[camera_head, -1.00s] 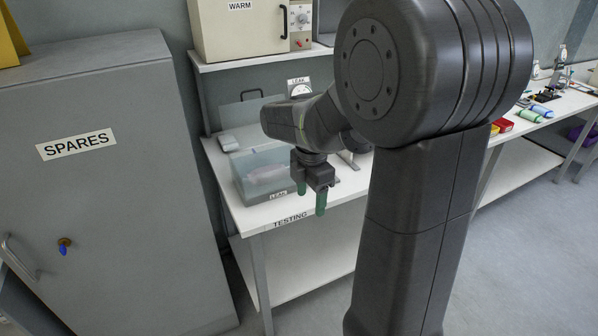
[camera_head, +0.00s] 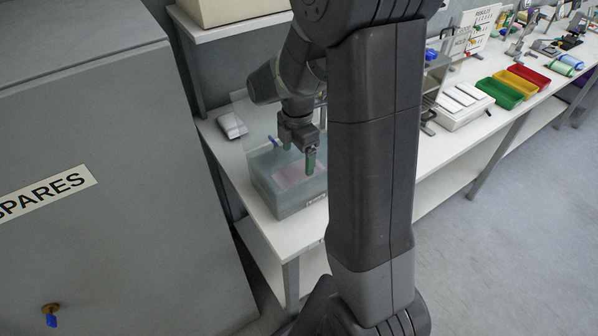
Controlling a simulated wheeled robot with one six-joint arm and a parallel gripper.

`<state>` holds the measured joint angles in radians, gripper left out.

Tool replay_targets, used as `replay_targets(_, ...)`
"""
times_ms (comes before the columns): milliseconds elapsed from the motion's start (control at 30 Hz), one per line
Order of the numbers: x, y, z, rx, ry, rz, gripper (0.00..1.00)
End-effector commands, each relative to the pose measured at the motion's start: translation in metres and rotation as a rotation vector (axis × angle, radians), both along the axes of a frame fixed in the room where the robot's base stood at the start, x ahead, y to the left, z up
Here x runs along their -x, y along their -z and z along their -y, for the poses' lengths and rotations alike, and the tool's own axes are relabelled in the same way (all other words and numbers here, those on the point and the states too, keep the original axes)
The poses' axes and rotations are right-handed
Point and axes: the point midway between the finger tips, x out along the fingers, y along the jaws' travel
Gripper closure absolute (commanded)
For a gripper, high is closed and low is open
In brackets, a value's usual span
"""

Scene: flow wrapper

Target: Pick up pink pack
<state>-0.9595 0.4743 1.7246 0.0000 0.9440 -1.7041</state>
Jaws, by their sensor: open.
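A pale pink pack (camera_head: 292,176) lies inside a translucent box (camera_head: 287,203) on the white table, seen faintly through the box. My gripper (camera_head: 299,155) points down with green fingertips above or at the top of the box. Its fingers are apart, with nothing visible between them. I cannot tell how deep the fingertips reach into the box. My arm hides the table just right of the box.
A small whitish pack (camera_head: 231,125) lies behind the box at the left. A grey cabinet marked SPARES (camera_head: 110,240) stands close on the left. Green (camera_head: 500,93), yellow and red trays sit on the bench at the right.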

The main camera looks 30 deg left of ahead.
Motion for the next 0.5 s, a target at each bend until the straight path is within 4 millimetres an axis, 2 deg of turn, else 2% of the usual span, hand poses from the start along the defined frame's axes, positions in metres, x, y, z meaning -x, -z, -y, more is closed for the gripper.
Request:
replay_targets(233,-0.003,0.016,0.000,0.002,0.001,-0.001,0.15)
replay_targets(500,-0.009,0.049,-0.001,0.003,0.001,-0.001,0.15)
